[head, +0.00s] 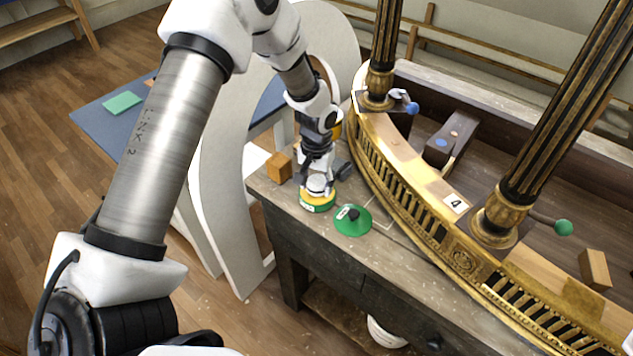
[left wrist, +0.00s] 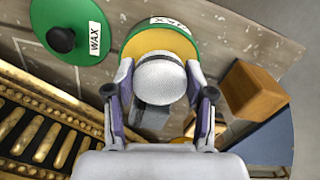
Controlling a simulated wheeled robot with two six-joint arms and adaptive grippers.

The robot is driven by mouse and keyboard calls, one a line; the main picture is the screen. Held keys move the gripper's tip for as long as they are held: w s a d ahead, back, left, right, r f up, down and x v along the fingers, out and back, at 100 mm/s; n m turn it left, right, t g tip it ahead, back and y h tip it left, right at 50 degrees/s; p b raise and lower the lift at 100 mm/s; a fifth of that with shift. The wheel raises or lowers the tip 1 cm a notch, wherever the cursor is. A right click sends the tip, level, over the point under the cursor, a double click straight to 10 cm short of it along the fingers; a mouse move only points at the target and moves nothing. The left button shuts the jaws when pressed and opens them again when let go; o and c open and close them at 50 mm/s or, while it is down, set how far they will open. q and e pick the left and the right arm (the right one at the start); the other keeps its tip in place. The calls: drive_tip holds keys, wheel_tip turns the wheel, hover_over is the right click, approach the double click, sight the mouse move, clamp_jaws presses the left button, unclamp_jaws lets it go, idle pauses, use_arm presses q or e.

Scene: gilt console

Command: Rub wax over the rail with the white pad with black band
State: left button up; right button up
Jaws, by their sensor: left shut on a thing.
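My left gripper (head: 318,181) is shut on the white pad (head: 317,190), which also shows between the fingers in the left wrist view (left wrist: 160,80). I cannot tell if pad and wax touch. The green lid with a black knob (head: 352,222) lies beside the tin. The curved gilt rail (head: 395,149) runs to the right of the tin, with a "4" label on it.
A wooden block (head: 279,167) stands left of the tin, and a dark block (head: 343,170) is close behind. Two dark fluted columns (head: 549,105) rise from the rail. Another wooden block (head: 594,268) is at the far right. The bench (head: 330,249) front is clear.

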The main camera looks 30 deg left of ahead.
use_arm(q)
drive_tip(key=shift+f, duration=0.3)
idle(1.4)
drive_tip(key=shift+r+p, duration=0.85)
drive_tip(key=shift+p, duration=0.05)
wheel_tip(320, 180, up, 5)
drive_tip(key=p, duration=0.4)
drive_tip(key=shift+r, duration=0.15)
